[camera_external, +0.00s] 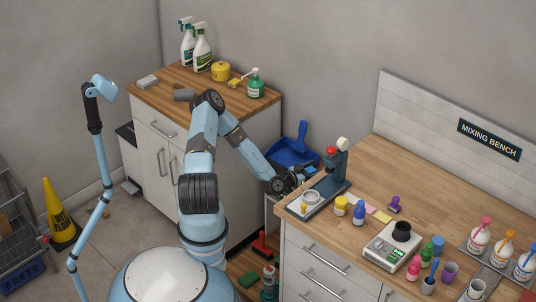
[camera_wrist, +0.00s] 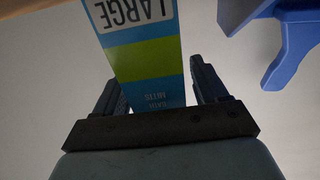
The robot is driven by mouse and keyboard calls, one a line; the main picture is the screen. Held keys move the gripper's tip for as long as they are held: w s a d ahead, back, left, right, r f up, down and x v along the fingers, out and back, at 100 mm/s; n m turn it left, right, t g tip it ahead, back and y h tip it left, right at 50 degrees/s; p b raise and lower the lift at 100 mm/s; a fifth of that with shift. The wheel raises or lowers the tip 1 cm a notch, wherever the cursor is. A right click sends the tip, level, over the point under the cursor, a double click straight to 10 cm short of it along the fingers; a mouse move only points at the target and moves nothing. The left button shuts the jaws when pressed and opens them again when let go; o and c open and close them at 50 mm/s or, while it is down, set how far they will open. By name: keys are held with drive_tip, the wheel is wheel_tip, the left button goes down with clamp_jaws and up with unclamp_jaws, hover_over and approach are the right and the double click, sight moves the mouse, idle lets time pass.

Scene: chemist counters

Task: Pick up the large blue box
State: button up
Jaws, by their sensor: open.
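The large blue box (camera_wrist: 150,62) fills the upper middle of the wrist view. It is blue with a green band and a white label reading "LARGE", upside down in this view. My gripper (camera_wrist: 157,88) is open, with one dark finger on each side of the box's near end. Gaps show beside the box, more clearly on the right, so it is not clamped. In the external view my gripper (camera_external: 296,183) is low in the gap between the two counters; the box is mostly hidden there and I cannot make it out clearly.
A blue dustpan (camera_external: 293,150) stands just behind my gripper; blue parts show at the wrist view's upper right (camera_wrist: 290,45). The mixing bench (camera_external: 440,205) is close on the right, with a small press (camera_external: 335,170) at its corner. The wood-topped cabinet (camera_external: 150,92) is on the left.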

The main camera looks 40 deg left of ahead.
drive_tip(key=shift+c, duration=0.3)
drive_tip(key=c, duration=1)
